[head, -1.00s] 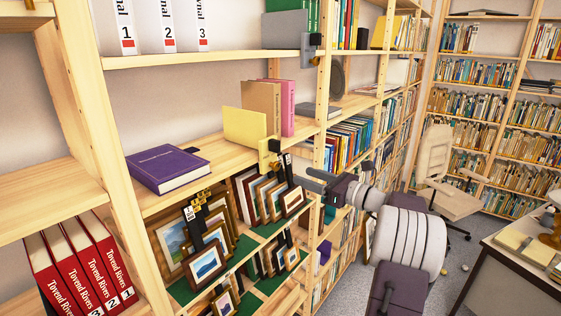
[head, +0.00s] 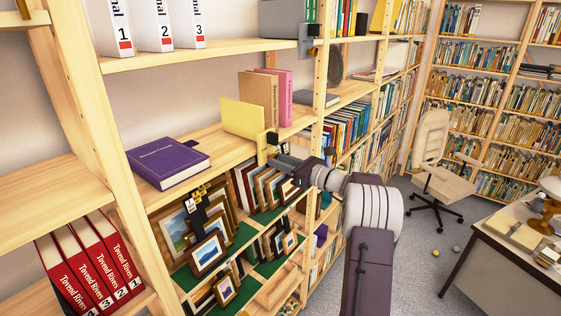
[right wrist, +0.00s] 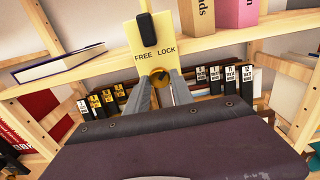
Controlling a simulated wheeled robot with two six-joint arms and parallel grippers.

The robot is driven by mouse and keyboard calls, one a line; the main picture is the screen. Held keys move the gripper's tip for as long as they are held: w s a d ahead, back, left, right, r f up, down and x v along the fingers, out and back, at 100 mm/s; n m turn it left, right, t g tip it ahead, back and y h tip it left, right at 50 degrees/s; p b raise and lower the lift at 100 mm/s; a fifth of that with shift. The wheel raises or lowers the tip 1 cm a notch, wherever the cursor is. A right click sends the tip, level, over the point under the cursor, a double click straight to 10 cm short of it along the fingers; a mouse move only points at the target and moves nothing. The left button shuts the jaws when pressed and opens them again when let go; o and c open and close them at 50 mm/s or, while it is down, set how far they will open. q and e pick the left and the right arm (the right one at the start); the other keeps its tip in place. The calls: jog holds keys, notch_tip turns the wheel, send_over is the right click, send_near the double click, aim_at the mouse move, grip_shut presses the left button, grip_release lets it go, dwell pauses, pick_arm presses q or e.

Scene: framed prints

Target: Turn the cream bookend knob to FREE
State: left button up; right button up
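The cream bookend (head: 243,118) stands on the middle shelf against a tan book, and its front plate hangs over the shelf edge. In the right wrist view the plate (right wrist: 172,32) reads FREE on the left and LOCK on the right, with a black grip above the words. A round brass knob (right wrist: 160,77) with a dark mark sits below the words. The mark seems to point up and right, towards LOCK. My right gripper (right wrist: 162,82) has its fingers apart, one on each side of the knob; I cannot tell whether they touch it. It also shows in the head view (head: 279,161). My left gripper is out of view.
A purple book (head: 168,162) lies on the same shelf to the left. Framed prints (head: 207,250) with tags stand on the green shelf below. A pink book (head: 285,98) stands right of the tan one.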

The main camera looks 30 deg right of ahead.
grip_shut()
jog(key=shift+n+b, duration=8.9)
jog(key=shift+b, duration=1.2)
jog(key=o, duration=0.9)
grip_release()
jog(key=shift+r, duration=0.1)
